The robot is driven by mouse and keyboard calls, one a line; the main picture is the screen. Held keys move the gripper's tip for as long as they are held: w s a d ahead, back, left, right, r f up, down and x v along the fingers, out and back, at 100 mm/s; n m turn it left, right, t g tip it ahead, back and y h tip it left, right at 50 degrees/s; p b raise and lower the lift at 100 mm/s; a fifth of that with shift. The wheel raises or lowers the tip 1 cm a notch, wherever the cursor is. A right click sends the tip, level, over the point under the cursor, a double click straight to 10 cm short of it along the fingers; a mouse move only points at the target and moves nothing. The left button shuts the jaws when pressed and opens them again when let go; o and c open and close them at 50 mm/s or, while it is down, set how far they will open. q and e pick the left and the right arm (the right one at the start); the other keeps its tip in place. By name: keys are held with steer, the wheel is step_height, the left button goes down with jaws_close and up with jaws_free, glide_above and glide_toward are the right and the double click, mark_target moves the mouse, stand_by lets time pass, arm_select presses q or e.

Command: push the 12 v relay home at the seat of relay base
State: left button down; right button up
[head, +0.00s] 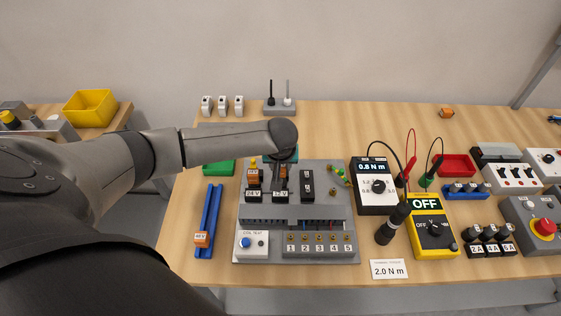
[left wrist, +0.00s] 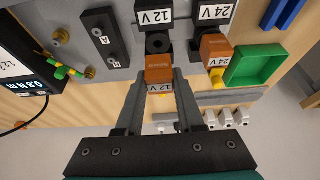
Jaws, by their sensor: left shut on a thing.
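My left gripper (head: 281,180) reaches over the grey panel from above. In the left wrist view its two fingers (left wrist: 162,78) are shut on the orange 12 V relay (left wrist: 160,69), whose 12 V label faces the wrist camera. The relay is at the black relay base (left wrist: 157,42) marked 12 V, whose label (head: 281,197) also shows in the head view. My arm and fingers hide most of the relay in the head view. I cannot tell how deep it sits in the seat. My right gripper is in neither view.
An orange 24 V relay (head: 254,177) stands in the base just left of the fingers. A black block (head: 307,186) is on the right. A torque meter (head: 375,187) and yellow multimeter (head: 431,228) stand right of the panel.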

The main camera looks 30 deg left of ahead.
mark_target(281, 172)
arm_select(q)
steer(key=shift+f, duration=0.55)
steer(key=shift+p, duration=0.7)
stand_by(1.4)
steer(key=shift+f+b, duration=0.5)
steer(key=shift+f, duration=0.65)
stand_by(0.4)
steer(key=shift+c, duration=2.2)
jaws_free()
steer(key=shift+r, duration=0.1)
steer(key=p+v, duration=0.2)
steer(key=v, duration=1.3)
